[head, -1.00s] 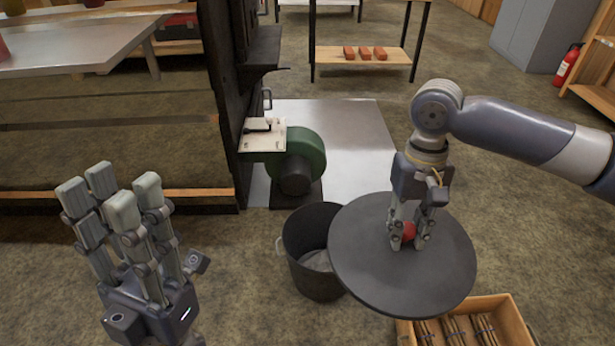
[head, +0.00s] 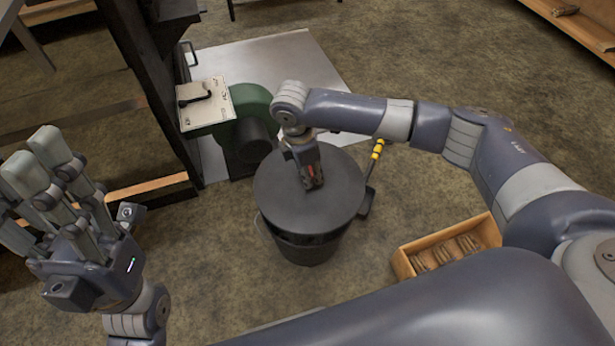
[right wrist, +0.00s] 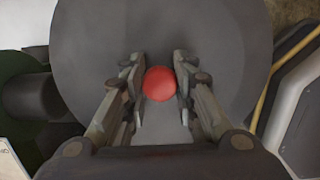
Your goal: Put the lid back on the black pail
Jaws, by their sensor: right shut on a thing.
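The black pail (head: 303,248) stands on the floor in the middle of the head view. The round dark lid (head: 275,190) lies level across its mouth; whether it rests on the rim or hangs just above, I cannot tell. It fills much of the right wrist view (right wrist: 95,45). My right gripper (head: 313,184) points down at the lid's middle, shut on its red knob (right wrist: 160,84), with a finger on each side. My left gripper (head: 50,180) is open and empty at the left, fingers up and apart. The lid hides the pail's inside.
A green blower (head: 240,130) and a pale box with a lever (head: 205,105) stand behind the pail, by a metal floor sheet (head: 300,65). A tool with a yellow-banded handle (head: 376,150) is right of the lid. A wooden crate (head: 404,268) sits further right.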

